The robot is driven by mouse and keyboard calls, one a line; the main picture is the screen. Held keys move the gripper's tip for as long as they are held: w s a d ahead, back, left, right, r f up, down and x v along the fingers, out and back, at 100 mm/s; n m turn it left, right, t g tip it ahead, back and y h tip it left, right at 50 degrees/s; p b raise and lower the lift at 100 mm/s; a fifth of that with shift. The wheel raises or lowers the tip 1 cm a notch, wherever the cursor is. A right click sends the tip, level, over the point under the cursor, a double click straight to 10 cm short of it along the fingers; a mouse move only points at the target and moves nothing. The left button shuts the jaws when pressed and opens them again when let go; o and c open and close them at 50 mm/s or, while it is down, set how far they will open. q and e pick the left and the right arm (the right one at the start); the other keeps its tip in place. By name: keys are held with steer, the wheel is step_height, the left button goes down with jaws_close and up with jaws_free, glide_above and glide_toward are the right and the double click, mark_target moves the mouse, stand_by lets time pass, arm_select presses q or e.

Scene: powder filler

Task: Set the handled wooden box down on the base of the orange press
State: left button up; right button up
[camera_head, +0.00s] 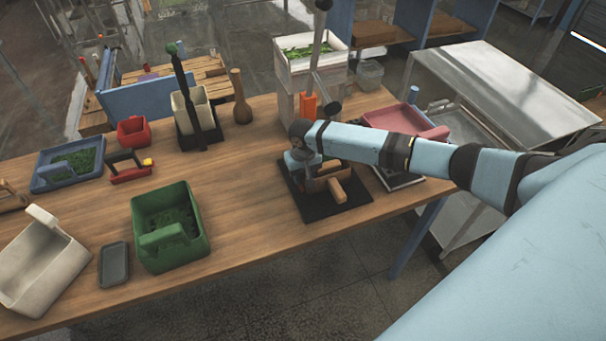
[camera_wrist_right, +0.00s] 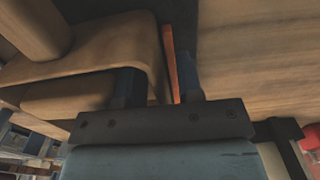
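The handled wooden box (camera_head: 318,183) is at the black base plate (camera_head: 318,208) of the orange press (camera_head: 308,106), its rounded handle pointing toward the table's front edge. It appears to rest on the plate, but the contact is partly hidden. My right gripper (camera_head: 303,161) points down at the box's back left side, partly hidden by my arm. In the right wrist view the box (camera_wrist_right: 95,48) fills the upper left. There the right gripper (camera_wrist_right: 160,88) straddles the box's wall edge with its fingers apart, and a gap with a thin orange strip shows between them. My left gripper is out of view.
A green bin (camera_head: 170,262), a grey tray (camera_head: 114,264) and a beige scoop box (camera_head: 40,262) stand left on the table. A wooden pestle-like piece (camera_head: 241,98) stands behind. A pink tray (camera_head: 392,119) lies right of the press. The table between green bin and press is clear.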

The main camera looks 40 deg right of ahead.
steer(key=shift+r, duration=0.25)
step_height(320, 180, up, 13)
steer(key=b, duration=0.2)
steer(key=shift+r, duration=0.2)
